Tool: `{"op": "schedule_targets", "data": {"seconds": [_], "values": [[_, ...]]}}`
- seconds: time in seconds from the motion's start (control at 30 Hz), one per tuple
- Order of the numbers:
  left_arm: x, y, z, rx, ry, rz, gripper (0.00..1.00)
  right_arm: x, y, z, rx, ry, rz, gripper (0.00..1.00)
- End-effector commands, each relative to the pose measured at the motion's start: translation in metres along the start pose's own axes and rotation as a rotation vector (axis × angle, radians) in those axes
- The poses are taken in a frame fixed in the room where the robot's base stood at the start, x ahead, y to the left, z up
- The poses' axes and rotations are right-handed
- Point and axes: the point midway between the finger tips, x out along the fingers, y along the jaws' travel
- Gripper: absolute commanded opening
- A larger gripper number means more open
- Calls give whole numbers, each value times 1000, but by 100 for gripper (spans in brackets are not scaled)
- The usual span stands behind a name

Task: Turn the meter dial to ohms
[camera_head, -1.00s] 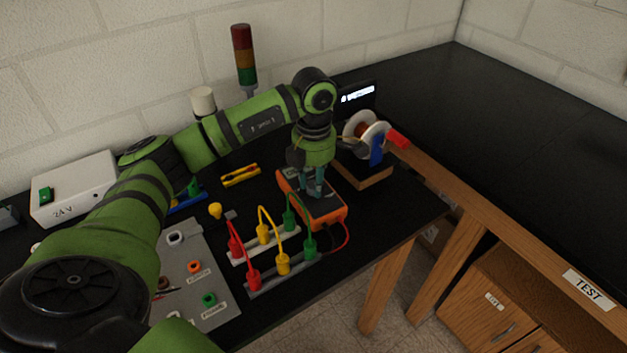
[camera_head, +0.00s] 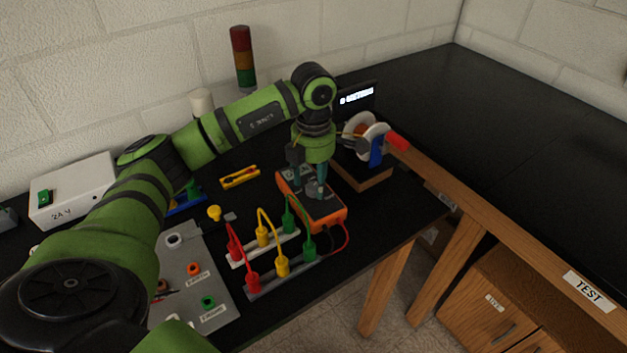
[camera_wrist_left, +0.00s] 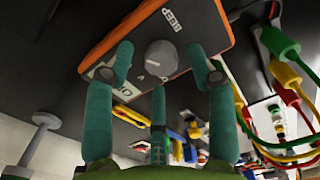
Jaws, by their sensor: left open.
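The orange and grey meter (camera_head: 326,208) lies on the black bench in the head view, below my left gripper (camera_head: 309,188). In the left wrist view the meter (camera_wrist_left: 187,22) fills the upper middle, with labels reading "BEEP" and "A" on its face. Its round grey dial (camera_wrist_left: 162,58) shows between the teal fingers of my left gripper (camera_wrist_left: 160,75). The fingers are spread around the dial, with visible gaps. In the head view the gripper hides the dial. The dial's pointer direction is too unclear to tell. My right gripper is not in view.
Red, yellow and green leads (camera_head: 265,237) stand in strips just in front of the meter. A wire spool (camera_head: 366,135) on a wooden block sits behind right. A yellow tool (camera_head: 240,176) lies left. The bench's right part is clear.

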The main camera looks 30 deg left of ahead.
Motion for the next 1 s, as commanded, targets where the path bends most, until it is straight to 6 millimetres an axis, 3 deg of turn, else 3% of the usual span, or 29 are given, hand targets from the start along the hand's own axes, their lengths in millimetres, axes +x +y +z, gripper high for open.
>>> {"op": "schedule_targets", "data": {"seconds": [0.3, 0.5, 1.0], "values": [[-70, 1, 1, -1, -5, 5, 56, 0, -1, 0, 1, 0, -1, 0], [-98, 1, 1, 0, -3, 4, 56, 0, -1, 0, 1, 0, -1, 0], [-108, 1, 0, -1, -1, 1, 56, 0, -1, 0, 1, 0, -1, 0]]}}
